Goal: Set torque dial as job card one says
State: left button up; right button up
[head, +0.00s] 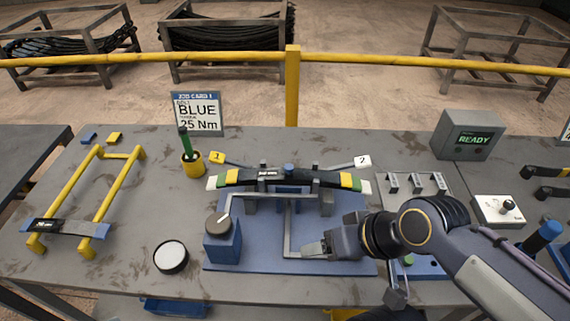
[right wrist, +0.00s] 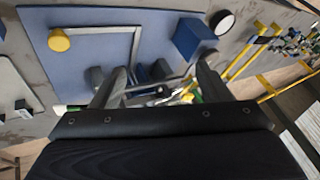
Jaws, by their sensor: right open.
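Job card 1 (head: 198,112) stands at the back of the bench and reads BLUE, 25 Nm. A white box with a black knob (head: 507,206) sits on the right of the bench; its markings are too small to read. A round grey dial-like top (head: 218,224) sits on a blue block (head: 222,247) at the left of the blue plate; I cannot tell which is the torque dial. My right gripper (head: 318,248) is over the front of the blue plate, apart from both. In the right wrist view its two fingers (right wrist: 160,85) are spread with nothing held. My left gripper is not in view.
A banded leaf spring (head: 240,177) lies across the blue plate (head: 260,259). A yellow rack (head: 82,205) stands left, beside a round white-topped thing (head: 171,257). A grey box reading READY (head: 470,135) stands back right. A yellow rail (head: 400,62) runs behind the bench.

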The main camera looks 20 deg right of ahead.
aim_at(508, 204)
jog(key=k+j, duration=0.4)
jog(key=j+z, duration=0.1)
jog(key=z, duration=2.25)
jog(key=u, duration=2.05)
jog(key=l, duration=2.4)
